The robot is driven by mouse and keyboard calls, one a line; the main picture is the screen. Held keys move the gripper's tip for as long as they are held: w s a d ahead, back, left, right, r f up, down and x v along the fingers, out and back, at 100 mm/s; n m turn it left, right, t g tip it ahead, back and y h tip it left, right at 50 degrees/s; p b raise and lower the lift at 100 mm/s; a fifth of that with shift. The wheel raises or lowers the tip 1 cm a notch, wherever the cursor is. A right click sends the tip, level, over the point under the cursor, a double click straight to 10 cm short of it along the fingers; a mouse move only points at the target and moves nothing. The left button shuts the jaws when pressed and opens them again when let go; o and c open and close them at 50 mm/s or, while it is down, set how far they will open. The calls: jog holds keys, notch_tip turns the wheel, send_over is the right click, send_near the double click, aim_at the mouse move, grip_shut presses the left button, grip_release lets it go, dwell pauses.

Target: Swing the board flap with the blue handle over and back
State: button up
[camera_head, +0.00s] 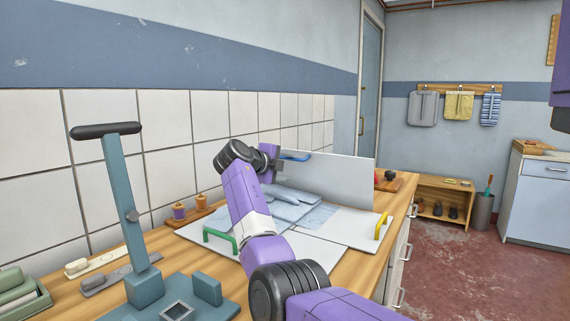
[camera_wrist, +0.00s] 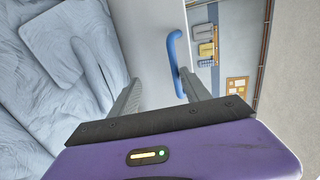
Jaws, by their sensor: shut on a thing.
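The white board flap (camera_head: 335,178) stands upright on the worktop in the head view, behind the other flaps. Its blue handle (camera_head: 297,157) is near the top left of the flap, right beside my gripper (camera_head: 272,162). In the wrist view the blue handle (camera_wrist: 172,50) and the flap's pale face (camera_wrist: 153,40) show between the fingers of my gripper (camera_wrist: 160,80). The gripper is shut on the handle, though the contact itself is partly hidden. The handle lies closer to the right finger. Folded light-blue cloth (camera_head: 290,205) lies on the board at the flap's foot.
A green handle (camera_head: 221,238) and a yellow handle (camera_head: 381,226) stand on other board panels. A teal press with a black grip (camera_head: 113,180) stands at the front left. Wooden spools (camera_head: 179,212) are near the tiled wall. Open floor (camera_head: 470,270) lies right of the worktop.

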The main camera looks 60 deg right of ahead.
jog(key=shift+s+d+f, duration=0.15)
jog(key=shift+s+f, duration=0.05)
jog(key=shift+f, duration=0.65)
notch_tip(320, 180, up, 22)
jog(key=p, duration=0.4)
jog(key=shift+w+f, duration=0.15)
jog(key=shift+w, duration=0.05)
